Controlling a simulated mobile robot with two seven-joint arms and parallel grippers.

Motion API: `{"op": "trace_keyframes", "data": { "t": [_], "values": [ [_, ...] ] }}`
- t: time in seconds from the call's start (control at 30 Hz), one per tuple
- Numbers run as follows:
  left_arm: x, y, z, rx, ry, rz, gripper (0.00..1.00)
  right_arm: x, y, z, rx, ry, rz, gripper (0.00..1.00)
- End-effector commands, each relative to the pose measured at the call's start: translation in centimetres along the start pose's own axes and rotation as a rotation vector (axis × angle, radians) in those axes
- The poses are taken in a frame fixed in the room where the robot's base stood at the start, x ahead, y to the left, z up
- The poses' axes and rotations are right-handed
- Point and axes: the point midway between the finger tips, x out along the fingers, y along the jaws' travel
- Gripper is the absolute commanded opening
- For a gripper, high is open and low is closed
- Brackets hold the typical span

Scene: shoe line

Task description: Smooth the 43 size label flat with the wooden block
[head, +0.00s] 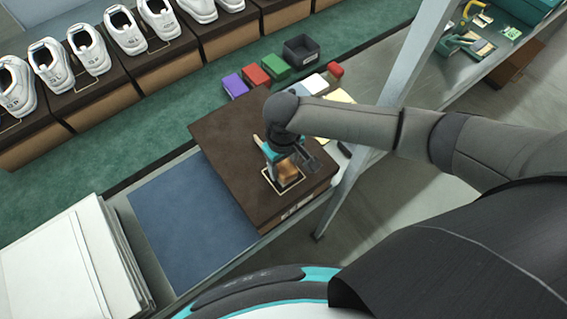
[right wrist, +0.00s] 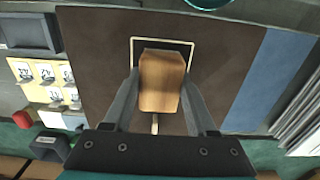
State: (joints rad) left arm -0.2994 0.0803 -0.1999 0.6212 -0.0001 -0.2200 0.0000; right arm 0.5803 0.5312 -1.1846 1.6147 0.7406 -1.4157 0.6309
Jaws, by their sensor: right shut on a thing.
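My right gripper (right wrist: 160,105) is shut on the wooden block (right wrist: 162,82), a light-brown piece held between its two fingers. In the head view the right gripper (head: 272,152) and the block (head: 287,172) are over the front part of the brown shoe box lid (head: 225,150), at a pale outlined rectangle (right wrist: 133,55). I cannot tell whether the block touches the lid. A small pale strip (right wrist: 155,124) shows below the block in the wrist view. No label marked 43 can be read; the block covers much of the outline. A whitish patch (head: 297,207) is on the box's front side. My left gripper is not in view.
A blue mat (head: 190,215) and a stack of white sheets (head: 70,260) lie left of the box. A yellow sheet with labels (right wrist: 55,85) and small coloured boxes (head: 275,65) are beyond it. A grey post (head: 385,115) stands close right. White shoes (head: 85,50) line the back.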

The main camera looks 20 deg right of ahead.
Motion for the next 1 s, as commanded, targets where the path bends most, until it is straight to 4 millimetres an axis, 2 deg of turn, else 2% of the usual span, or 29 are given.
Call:
{"op": "trace_keyframes", "data": {
  "t": [0.37, 0.8, 1.0],
  "values": [
    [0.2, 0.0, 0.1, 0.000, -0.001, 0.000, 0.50, 0.6, 0.0, 0.0, -0.001, 0.001, -0.001, 0.13],
    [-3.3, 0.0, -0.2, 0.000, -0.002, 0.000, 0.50, 0.3, 0.0, 3.4, 0.000, -0.002, 0.000, 0.13],
    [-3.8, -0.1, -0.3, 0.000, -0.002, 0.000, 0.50, 0.5, 0.0, 4.0, 0.000, 0.000, 0.000, 0.13]
  ]
}}
